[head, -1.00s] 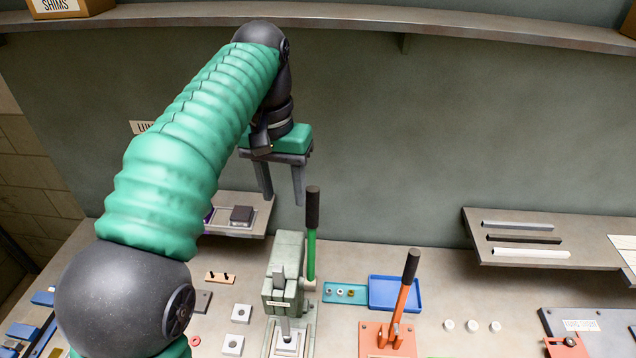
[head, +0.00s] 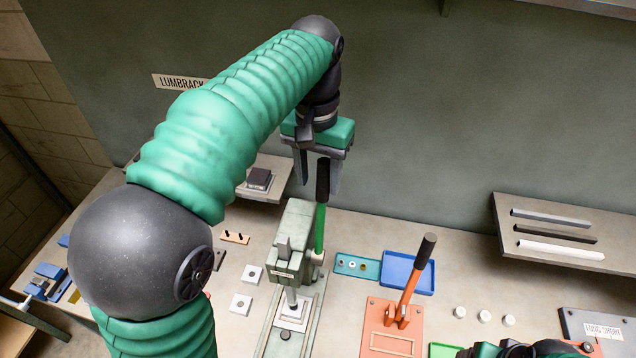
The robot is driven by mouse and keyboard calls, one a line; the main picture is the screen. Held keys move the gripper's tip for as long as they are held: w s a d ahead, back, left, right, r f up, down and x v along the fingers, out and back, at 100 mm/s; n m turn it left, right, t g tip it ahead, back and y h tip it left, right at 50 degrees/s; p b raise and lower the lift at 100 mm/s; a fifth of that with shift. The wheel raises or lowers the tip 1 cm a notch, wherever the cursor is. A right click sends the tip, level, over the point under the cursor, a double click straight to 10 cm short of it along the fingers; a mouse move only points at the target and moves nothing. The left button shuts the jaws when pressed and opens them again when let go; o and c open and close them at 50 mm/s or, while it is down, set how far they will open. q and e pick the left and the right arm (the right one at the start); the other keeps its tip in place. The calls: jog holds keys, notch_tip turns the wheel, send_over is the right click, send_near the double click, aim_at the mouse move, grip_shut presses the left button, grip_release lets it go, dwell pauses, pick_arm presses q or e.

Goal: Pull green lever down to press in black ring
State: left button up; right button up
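The green lever (head: 320,228) with its black grip (head: 323,180) stands nearly upright on the right side of a grey-green press (head: 290,250). The press ram comes down over a pale block (head: 292,311) on its base. Only a dark and green part of my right arm shows at the bottom right.
An orange lever (head: 411,280) on an orange base stands right of the press. A shelf (head: 510,235) juts out at right. Pale square blocks (head: 252,274) lie left.

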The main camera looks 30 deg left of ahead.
pick_arm(q)
jog(key=shift+w+d+f, duration=0.2)
jog(key=shift+d+f, duration=0.7)
jog(key=shift+d, duration=0.1)
jog(key=shift+s, duration=0.35)
jog(key=shift+a, duration=0.55)
jog(key=c, duration=0.4)
jog(key=shift+a+f, duration=0.1)
jog(key=shift+a, duration=0.05)
jog(key=shift+c, duration=1.4)
jog(key=shift+w, duration=0.15)
jog(key=shift+c, duration=1.3)
jog(key=shift+d, duration=0.5)
grip_shut()
jog(key=shift+a, duration=0.25)
pick_arm(e)
jog(key=shift+d, duration=0.55)
pick_arm(q)
jog(key=shift+d, duration=0.1)
